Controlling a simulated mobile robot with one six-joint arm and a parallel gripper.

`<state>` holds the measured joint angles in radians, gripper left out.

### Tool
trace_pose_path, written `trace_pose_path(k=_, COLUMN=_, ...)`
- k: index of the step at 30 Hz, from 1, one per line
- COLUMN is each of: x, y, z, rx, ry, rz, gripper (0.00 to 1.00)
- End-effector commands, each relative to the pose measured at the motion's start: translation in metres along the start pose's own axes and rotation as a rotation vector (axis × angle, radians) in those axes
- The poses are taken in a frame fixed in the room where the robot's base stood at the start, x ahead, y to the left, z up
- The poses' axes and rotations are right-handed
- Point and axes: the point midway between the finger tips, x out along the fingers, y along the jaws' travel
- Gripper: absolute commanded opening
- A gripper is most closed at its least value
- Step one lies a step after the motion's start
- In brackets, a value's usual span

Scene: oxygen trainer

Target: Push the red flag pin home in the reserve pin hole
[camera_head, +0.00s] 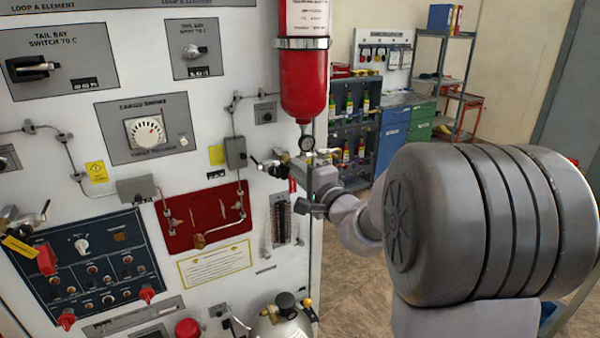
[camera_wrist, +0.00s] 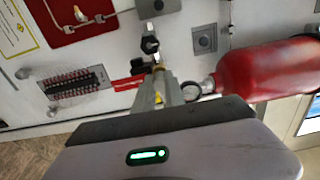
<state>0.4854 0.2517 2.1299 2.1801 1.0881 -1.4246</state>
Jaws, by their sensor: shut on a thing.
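My gripper (camera_head: 291,165) is close to the white panel, just under the red bottle and its gauge. In the wrist view my gripper's fingers (camera_wrist: 160,82) are shut on a small part that they mostly hide. A red flag (camera_wrist: 129,83) shows just beside the fingertips, and red also shows below the gripper in the head view (camera_head: 292,184). I take this as the red flag pin; its shaft is hidden. A dark-handled fitting (camera_wrist: 150,45) on the panel lies just beyond the fingertips. I cannot make out the reserve pin hole or whether the pin touches it.
The red bottle (camera_head: 303,82) hangs close above my gripper, and it is at the right in the wrist view (camera_wrist: 265,70). A slotted strip (camera_head: 281,220) and a red plate (camera_head: 205,218) are on the panel nearby. A white cylinder (camera_head: 285,323) stands below.

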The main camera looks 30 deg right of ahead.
Motion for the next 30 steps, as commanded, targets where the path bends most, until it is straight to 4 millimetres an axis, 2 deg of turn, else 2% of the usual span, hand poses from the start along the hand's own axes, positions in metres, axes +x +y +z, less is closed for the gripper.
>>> trace_pose_path(k=17, x=0.012, y=0.0, z=0.0, rx=0.0, ry=-0.001, rz=0.0, gripper=0.0)
trace_pose_path(k=18, x=0.011, y=0.0, z=0.0, rx=0.0, ry=0.0, rz=0.0, gripper=0.22)
trace_pose_path(k=21, x=0.011, y=0.0, z=0.0, rx=0.0, ry=0.0, rz=0.0, gripper=0.4)
trace_pose_path(k=30, x=0.01, y=0.0, z=0.0, rx=0.0, ry=0.0, rz=0.0, gripper=0.4)
